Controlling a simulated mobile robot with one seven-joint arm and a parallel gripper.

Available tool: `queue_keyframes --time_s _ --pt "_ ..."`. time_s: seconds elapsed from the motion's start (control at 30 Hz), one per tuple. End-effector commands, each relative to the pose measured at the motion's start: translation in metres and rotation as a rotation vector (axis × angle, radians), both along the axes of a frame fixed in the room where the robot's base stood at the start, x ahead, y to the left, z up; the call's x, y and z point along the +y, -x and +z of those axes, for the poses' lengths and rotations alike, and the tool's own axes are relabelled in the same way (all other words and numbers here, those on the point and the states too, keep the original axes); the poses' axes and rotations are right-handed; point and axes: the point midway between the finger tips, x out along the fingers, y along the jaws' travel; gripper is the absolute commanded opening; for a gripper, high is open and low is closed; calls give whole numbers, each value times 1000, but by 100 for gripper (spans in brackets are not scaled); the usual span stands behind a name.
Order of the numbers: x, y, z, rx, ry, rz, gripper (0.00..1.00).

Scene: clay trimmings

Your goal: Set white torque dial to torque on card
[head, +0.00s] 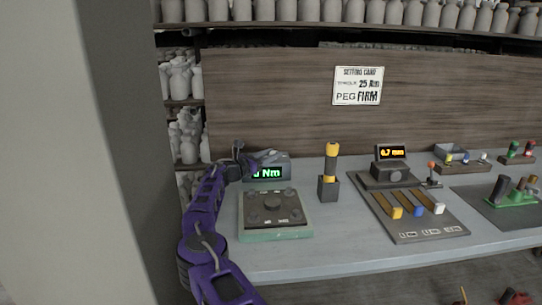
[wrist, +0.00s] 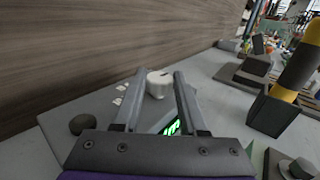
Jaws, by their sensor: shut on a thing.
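The setting card (head: 358,86) on the back panel reads "25 Nm" beside a small word and "PEG FIRM". The torque display (head: 266,173) shows green text ending in "Nm"; my arm hides part of its number. It shows in part in the wrist view (wrist: 172,127), too cropped to read. The white torque dial (wrist: 158,86) has a dark pointer mark on top and sits between my fingertips in the wrist view. My gripper (head: 270,157) is above the display box, shut on the dial. In the head view the dial is hidden or too small to make out.
A green-edged fixture plate (head: 275,232) lies in front of the display. A yellow-and-black driver (head: 331,162) stands in a dark holder to the right. Further right are a lever panel (head: 425,227) and an orange readout (head: 391,152). A dark round knob (wrist: 83,124) is left of my gripper.

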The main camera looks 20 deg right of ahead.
Motion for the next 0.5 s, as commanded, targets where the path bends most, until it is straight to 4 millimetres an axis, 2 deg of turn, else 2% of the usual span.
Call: queue_keyframes --time_s 0.37,0.4,0.5 --pt "0 0 -3 1 -4 -4 0" --pt "0 0 -3 1 -4 -4 43" --pt "0 0 -3 0 -3 -4 61"
